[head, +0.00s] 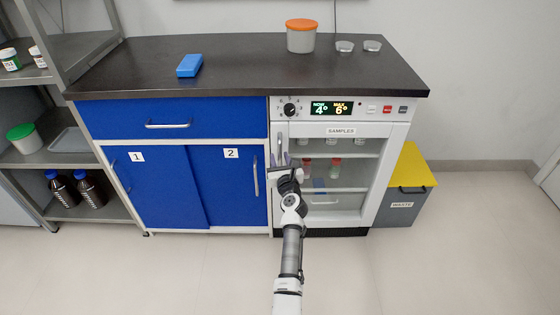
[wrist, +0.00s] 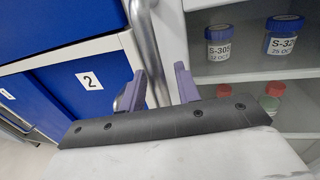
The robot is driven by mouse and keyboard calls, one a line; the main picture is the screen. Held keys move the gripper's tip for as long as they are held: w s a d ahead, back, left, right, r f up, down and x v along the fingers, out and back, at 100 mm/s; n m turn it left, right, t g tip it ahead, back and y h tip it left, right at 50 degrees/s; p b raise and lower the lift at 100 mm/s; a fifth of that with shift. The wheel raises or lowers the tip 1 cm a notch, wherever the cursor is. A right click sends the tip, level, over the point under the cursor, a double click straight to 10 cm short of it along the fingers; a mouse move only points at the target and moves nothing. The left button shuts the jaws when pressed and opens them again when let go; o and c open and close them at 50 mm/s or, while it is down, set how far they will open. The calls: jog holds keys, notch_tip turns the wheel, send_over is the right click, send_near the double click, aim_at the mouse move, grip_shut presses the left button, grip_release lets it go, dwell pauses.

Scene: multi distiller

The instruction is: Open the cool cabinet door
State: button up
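The cool cabinet (head: 340,165) is the white unit at the right end of the counter, with a glass door, a "SAMPLES" label and a lit display. Its door (head: 376,195) looks shut. The door's upright metal handle (head: 279,148) is on its left edge, and it also shows in the wrist view (wrist: 148,45). My gripper (head: 283,160) is at the lower part of this handle.
Blue cupboards with doors 1 (head: 150,185) and 2 (head: 230,180) stand left of the cabinet. A yellow-lidded waste bin (head: 402,205) stands to its right. Jars sit on shelves behind the glass. The floor in front (head: 430,270) is clear.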

grip_shut()
dwell(0.4)
